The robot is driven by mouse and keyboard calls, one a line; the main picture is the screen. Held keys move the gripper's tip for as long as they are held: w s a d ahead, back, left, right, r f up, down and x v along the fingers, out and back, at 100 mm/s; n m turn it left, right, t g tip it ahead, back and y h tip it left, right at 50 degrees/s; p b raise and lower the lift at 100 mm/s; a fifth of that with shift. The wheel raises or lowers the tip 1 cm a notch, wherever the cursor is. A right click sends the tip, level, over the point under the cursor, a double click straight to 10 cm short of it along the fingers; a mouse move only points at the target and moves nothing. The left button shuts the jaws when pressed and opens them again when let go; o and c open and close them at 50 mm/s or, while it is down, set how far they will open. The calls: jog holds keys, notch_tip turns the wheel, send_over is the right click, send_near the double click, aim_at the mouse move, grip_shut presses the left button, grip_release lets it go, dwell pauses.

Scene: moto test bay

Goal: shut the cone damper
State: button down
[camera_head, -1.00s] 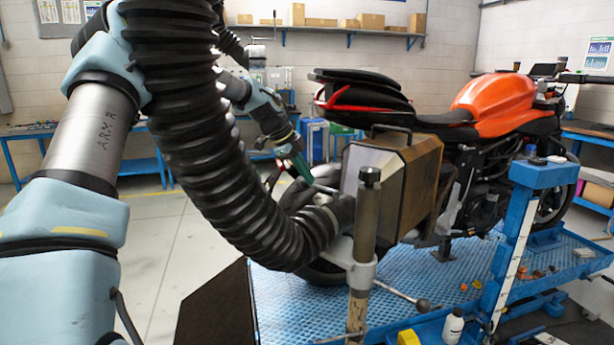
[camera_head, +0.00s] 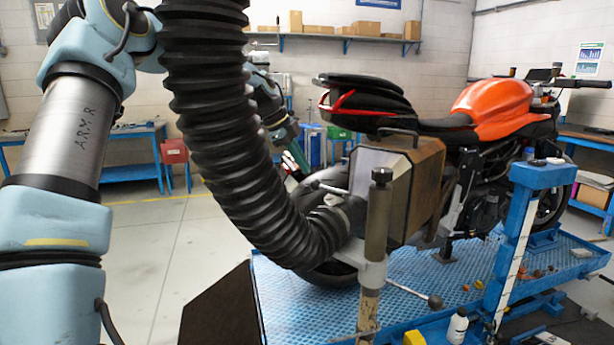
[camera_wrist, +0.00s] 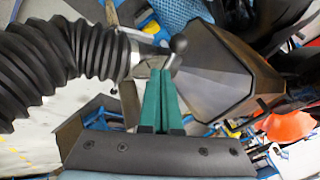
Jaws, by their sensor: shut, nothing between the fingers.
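The cone damper (camera_head: 325,204) is the dark, rounded piece at the lower end of a thick black ribbed hose (camera_head: 215,140), behind the motorcycle's tail. A thin light lever (camera_head: 333,188) shows at its top; I cannot tell its exact setting. In the wrist view, the hose (camera_wrist: 45,60) ends in a pale collar (camera_wrist: 131,55) left of my fingertips. My gripper (camera_head: 302,170) is up and left of the lever in the head view, partly hidden by the hose. In the wrist view, its green fingers (camera_wrist: 161,73) are together and empty, just below a dark knob (camera_wrist: 178,43).
A box-shaped case (camera_head: 415,185) and an upright post (camera_head: 376,235) stand close right of the hose end. The orange motorcycle (camera_head: 495,105) stands on a blue lift (camera_head: 410,272). A ball-ended rod (camera_head: 435,301) sticks out low from the post. Open floor lies left.

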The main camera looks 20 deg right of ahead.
jog(key=b+v, duration=0.1)
jog(key=v, duration=0.5)
jog(key=shift+w+d, duration=0.1)
jog(key=shift+w, duration=0.05)
jog(key=s+a+f+n+y, duration=0.2)
jog(key=s+a+f+n, duration=0.4)
jog(key=a, duration=0.5)
jog(key=s+a+f+n+t+y, duration=0.1)
jog(key=s+a+f+n+y, duration=0.1)
jog(key=s+a+f+n, duration=0.4)
jog(key=s+a+f+n+t+y, duration=0.1)
jog(key=s+a+f+n, duration=0.5)
jog(key=s+a+n, duration=0.4)
jog(key=a+n, duration=0.4)
jog(key=a, duration=0.3)
jog(key=shift+s+a+f+y, duration=0.2)
jog(key=shift+a+f+y, duration=0.15)
jog(key=shift+y, duration=0.05)
